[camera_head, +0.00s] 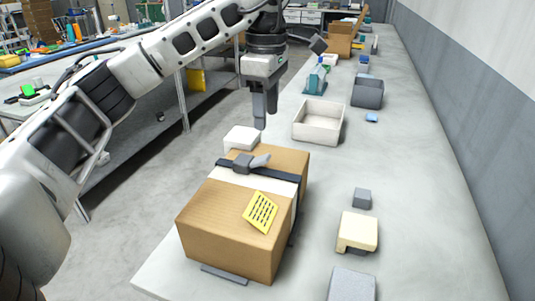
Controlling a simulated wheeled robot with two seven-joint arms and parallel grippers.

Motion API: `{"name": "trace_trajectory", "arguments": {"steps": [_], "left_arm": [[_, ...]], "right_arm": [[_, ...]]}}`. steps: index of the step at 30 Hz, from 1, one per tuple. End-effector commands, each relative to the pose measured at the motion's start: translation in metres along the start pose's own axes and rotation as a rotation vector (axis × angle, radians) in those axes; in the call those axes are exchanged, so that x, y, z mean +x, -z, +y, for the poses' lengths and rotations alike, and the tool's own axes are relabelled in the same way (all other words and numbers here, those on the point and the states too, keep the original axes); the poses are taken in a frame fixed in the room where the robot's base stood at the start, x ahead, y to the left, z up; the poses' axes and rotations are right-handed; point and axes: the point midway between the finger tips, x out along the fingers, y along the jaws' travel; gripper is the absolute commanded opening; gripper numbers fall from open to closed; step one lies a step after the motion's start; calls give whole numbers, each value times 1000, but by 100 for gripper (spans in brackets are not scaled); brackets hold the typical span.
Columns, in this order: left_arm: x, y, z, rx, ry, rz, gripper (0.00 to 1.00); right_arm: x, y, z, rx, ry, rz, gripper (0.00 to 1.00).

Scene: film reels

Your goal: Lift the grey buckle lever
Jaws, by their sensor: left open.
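A cardboard box (228,218) stands near the front left of the long table, with a black strap (275,172) around it. On the strap, on top of the box, is a dark buckle (242,165) with a grey buckle lever (260,160); the lever looks slightly tilted up toward the right. My left gripper (265,112) hangs pointing down above and beyond the buckle, apart from it. It is open and holds nothing visible. My right gripper is not in view.
A yellow label (260,212) is on the box. A white block (241,138) sits just behind it. A white tray (318,122) and a grey bin (367,92) stand farther back. A cream block (357,231) and grey blocks (362,198) lie right of the box.

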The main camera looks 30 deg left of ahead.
Motion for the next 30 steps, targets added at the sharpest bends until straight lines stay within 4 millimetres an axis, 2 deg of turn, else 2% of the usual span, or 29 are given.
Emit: {"name": "trace_trajectory", "arguments": {"steps": [1, 6, 12, 18, 27, 28, 30], "left_arm": [[13, 1, -1, 0, 6, 3, 51], [48, 0, -1, 0, 5, 2, 51], [82, 0, -1, -1, 3, 1, 51], [98, 0, 0, -1, 1, 1, 51], [100, 0, 0, 0, 0, 0, 51], [100, 0, 0, 0, 0, 0, 45], [100, 0, 0, -1, 0, 0, 26]], "right_arm": [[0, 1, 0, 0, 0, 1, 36], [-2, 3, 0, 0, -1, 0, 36], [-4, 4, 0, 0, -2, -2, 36], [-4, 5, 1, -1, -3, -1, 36], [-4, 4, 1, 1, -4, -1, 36], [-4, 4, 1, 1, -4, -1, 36], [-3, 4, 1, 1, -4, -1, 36]]}}
